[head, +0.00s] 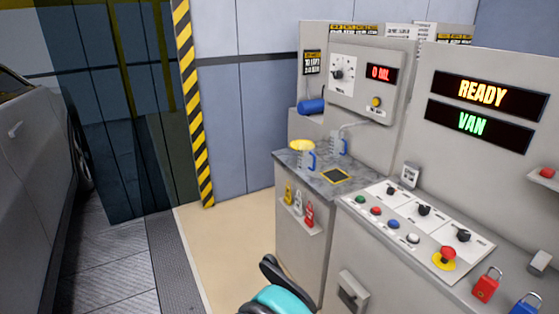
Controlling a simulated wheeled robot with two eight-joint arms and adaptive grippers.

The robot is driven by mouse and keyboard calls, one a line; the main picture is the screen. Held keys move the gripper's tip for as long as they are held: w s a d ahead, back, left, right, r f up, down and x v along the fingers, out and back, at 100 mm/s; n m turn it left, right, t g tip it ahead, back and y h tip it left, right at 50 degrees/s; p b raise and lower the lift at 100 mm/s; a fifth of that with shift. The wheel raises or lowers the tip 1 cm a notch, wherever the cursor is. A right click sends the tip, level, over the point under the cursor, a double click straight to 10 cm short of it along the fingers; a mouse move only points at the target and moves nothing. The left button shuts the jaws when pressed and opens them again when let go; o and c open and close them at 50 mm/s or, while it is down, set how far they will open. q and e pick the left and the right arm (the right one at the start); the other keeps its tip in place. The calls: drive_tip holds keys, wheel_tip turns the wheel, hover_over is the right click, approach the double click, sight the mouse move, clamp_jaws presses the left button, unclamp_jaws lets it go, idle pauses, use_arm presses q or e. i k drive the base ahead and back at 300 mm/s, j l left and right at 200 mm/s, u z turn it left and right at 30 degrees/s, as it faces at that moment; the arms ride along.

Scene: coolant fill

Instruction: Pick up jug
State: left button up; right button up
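A teal and black part of one of my arms shows at the bottom edge, below and apart from the jugs. Neither gripper's fingertips show.
A sloped button panel (415,222) stands at right, with red (487,285) and blue padlocks. A car (30,180) is at left. The beige floor (225,240) is clear.

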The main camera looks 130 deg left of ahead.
sight(306, 155)
drive_tip(key=u, duration=4.2)
drive_tip(key=i+z, duration=0.1)
drive_tip(key=z, duration=0.3)
drive_tip(key=j+z, duration=0.1)
drive_tip(key=z, duration=0.35)
drive_tip(key=i+j+z, duration=0.1)
drive_tip(key=z, duration=0.3)
drive_tip(key=i+j+z, duration=0.2)
drive_tip(key=j+z, duration=0.15)
drive_tip(key=j, duration=0.45)
drive_tip(key=i+j+z, duration=0.15)
drive_tip(key=j+z, duration=0.2)
drive_tip(key=j, duration=0.5)
drive_tip(key=j+z, duration=0.3)
drive_tip(key=j, duration=0.55)
